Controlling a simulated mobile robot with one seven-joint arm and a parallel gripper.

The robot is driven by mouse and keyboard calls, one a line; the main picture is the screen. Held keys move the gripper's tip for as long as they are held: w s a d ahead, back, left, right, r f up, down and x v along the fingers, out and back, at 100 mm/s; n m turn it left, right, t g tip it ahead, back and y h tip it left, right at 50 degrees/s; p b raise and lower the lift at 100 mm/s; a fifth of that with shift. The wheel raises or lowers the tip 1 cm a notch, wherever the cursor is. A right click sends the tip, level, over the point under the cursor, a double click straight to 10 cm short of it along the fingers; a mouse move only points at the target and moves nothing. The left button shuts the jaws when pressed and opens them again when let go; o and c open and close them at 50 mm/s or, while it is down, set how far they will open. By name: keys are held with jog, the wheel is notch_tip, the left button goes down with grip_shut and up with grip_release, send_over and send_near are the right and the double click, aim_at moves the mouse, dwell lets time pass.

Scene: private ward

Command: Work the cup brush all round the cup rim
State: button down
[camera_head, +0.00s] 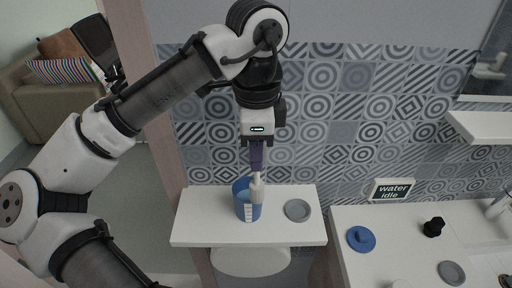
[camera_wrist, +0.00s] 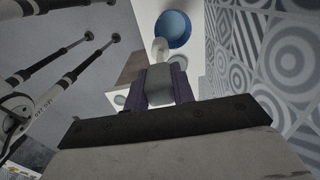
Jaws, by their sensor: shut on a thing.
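The blue cup (camera_head: 240,197) stands upright on the small white shelf (camera_head: 193,231), with white marks on its side. It also shows in the wrist view (camera_wrist: 176,24). My gripper (camera_head: 257,170) points down above the cup's right side. Its purple fingers are shut on the grey handle of the cup brush (camera_wrist: 160,78). The brush's pale lower part (camera_head: 256,187) overlaps the right side of the cup rim in the head view. In the wrist view its end lies beside the cup's near edge. I cannot tell whether it touches the rim or is inside it.
A grey disc (camera_head: 297,210) lies right of the cup on the shelf. A counter (camera_head: 365,272) at the right holds a blue lid (camera_head: 361,239), a black knob-like object (camera_head: 434,228) and another grey disc (camera_head: 452,272). A sign (camera_head: 392,190) reads "water idle". The tiled wall is close behind.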

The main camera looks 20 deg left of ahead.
jog(key=shift+w, duration=0.15)
jog(key=shift+w+d+r+p, duration=0.15)
jog(key=shift+w+p, duration=0.3)
jog(key=shift+w, duration=0.1)
jog(key=shift+w+d, duration=0.15)
jog(key=shift+w, duration=1)
notch_tip(320, 180, up, 6)
jog(key=shift+f, duration=0.1)
